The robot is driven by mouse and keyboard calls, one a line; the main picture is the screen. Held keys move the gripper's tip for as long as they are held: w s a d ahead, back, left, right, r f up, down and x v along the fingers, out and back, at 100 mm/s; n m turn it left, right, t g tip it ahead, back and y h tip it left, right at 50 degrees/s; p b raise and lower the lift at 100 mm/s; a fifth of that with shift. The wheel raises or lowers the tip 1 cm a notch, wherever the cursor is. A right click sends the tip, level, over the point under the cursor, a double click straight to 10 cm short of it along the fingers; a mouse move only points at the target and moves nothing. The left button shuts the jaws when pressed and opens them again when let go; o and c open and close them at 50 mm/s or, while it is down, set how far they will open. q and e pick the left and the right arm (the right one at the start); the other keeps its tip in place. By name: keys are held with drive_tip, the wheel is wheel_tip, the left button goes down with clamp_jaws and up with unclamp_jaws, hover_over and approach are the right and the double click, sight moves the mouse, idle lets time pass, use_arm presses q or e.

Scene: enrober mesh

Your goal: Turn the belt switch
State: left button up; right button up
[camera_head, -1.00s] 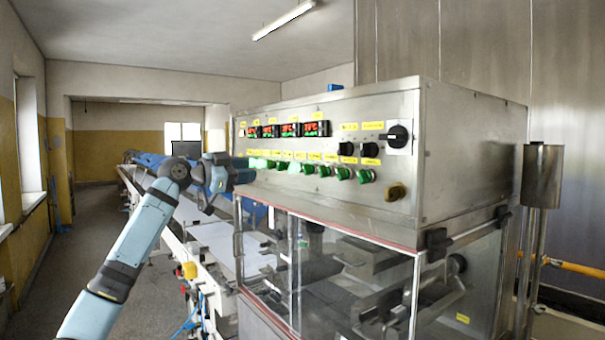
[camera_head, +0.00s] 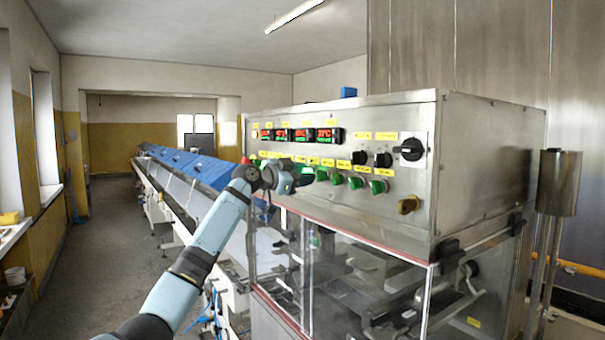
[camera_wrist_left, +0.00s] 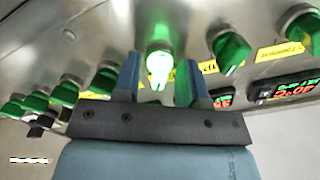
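A row of green rotary switches (camera_head: 357,182) runs along the steel control panel (camera_head: 300,119); the yellow labels are too small to read, so I cannot tell which one is the belt switch. My left gripper (camera_head: 304,176) is at this row in the head view, hiding some switches. In the left wrist view, the two blue-grey fingers of my left gripper (camera_wrist_left: 163,76) stand apart. A brightly lit switch (camera_wrist_left: 159,66) shows between them, and another green switch (camera_wrist_left: 183,84) shows close to the right finger. I cannot tell whether either finger touches a switch. My right gripper is out of view.
Black knobs (camera_head: 382,160), a larger black rotary switch (camera_head: 411,149) and a brass-coloured knob (camera_head: 408,204) sit further right on the panel. Red-digit displays (camera_head: 328,135) are above the row. Clear machine doors (camera_head: 350,275) lie below. A long conveyor (camera_head: 172,180) stretches back left.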

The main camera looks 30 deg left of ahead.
use_arm(q)
drive_tip(key=shift+c, duration=0.4)
drive_tip(key=c, duration=0.6)
drive_tip(key=n+p, duration=0.4)
drive_tip(key=n, duration=0.7)
drive_tip(key=shift+r+n, duration=0.1)
drive_tip(key=shift+n, duration=0.2)
drive_tip(key=shift+s+n, duration=0.1)
drive_tip(key=shift+n, duration=0.2)
